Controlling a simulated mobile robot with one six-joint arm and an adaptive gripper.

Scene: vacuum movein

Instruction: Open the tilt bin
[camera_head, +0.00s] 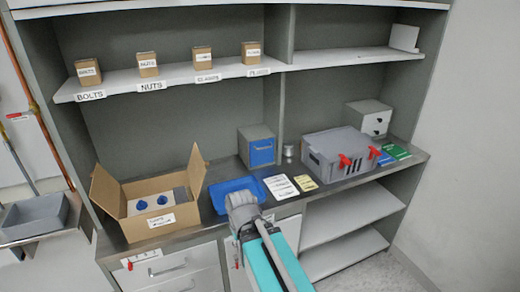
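A grey box with a blue front panel (262,152), which looks like the tilt bin, stands at the back of the counter. Its blue front looks upright and closed. My arm reaches up from the bottom of the picture, and its grey end, my gripper (241,203), is over the counter's front edge. It is in front of and below the bin, apart from it. The fingers are too small and turned away to show whether they are open or shut.
A blue tray (222,194) lies between my gripper and the bin. An open cardboard box (150,212) stands left. Cards (281,187), a small can (288,151) and a grey crate with red clips (325,150) are right. A labelled shelf (215,74) runs above.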

